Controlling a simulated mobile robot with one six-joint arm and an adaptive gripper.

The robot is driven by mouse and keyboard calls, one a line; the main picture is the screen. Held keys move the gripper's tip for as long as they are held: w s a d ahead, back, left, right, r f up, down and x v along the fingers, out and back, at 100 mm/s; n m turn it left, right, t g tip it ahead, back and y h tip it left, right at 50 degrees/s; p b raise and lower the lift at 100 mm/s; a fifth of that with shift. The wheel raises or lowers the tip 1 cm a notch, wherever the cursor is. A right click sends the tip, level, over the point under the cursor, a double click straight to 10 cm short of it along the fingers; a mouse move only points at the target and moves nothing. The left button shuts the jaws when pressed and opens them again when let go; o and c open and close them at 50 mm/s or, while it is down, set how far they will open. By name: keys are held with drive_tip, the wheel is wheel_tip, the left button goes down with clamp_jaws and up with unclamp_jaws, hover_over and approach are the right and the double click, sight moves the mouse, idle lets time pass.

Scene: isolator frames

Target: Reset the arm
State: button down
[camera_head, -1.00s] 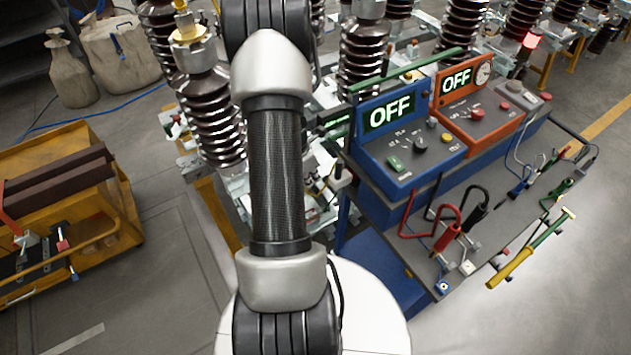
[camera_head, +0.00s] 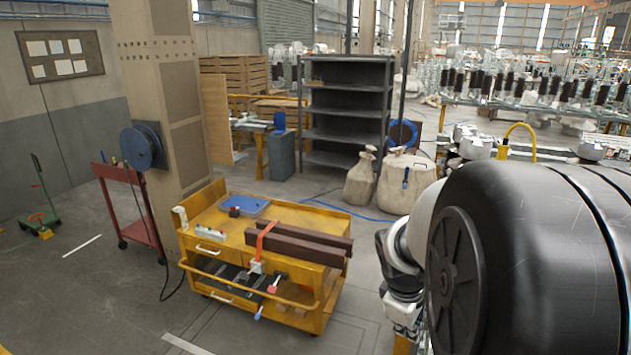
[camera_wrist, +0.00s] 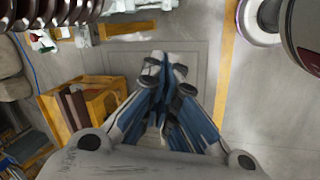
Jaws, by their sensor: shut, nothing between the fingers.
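My gripper (camera_wrist: 163,75) shows in the wrist view, with its fingers together and nothing between them. It points down over bare grey floor, apart from everything around it. In the head view my arm (camera_head: 500,260) fills the lower right, large and close to the camera. The gripper itself cannot be made out clearly there.
A yellow cart (camera_head: 325,285) with brown beams (camera_head: 300,245) stands left of my arm; it also shows in the wrist view (camera_wrist: 112,86). Brown ribbed insulators (camera_wrist: 50,12) are at the wrist view's top left. Sacks (camera_head: 360,180) and a dark shelf (camera_head: 345,112) stand behind.

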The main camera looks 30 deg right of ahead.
drive_tip(key=w+a+r+t+b, duration=0.1)
drive_tip(key=a+r, duration=0.1)
drive_tip(key=a, duration=0.4)
drive_tip(key=w+a+r+t+b, duration=0.1)
drive_tip(key=a+r, duration=0.1)
drive_tip(key=a, duration=0.5)
drive_tip(key=s+a+m+t+y+b, duration=0.1)
drive_tip(key=s+a+m+b, duration=0.1)
drive_tip(key=s+a, duration=0.2)
drive_tip(key=s+a+f+m+t+y+b, duration=0.1)
drive_tip(key=s+a, duration=0.3)
drive_tip(key=a, duration=0.6)
drive_tip(key=shift+s+a+m+y+b, duration=0.2)
drive_tip(key=shift+m+y+b, duration=0.15)
drive_tip(key=shift+m+y, duration=0.3)
drive_tip(key=shift+d+f, duration=0.1)
drive_tip(key=shift+d, duration=0.05)
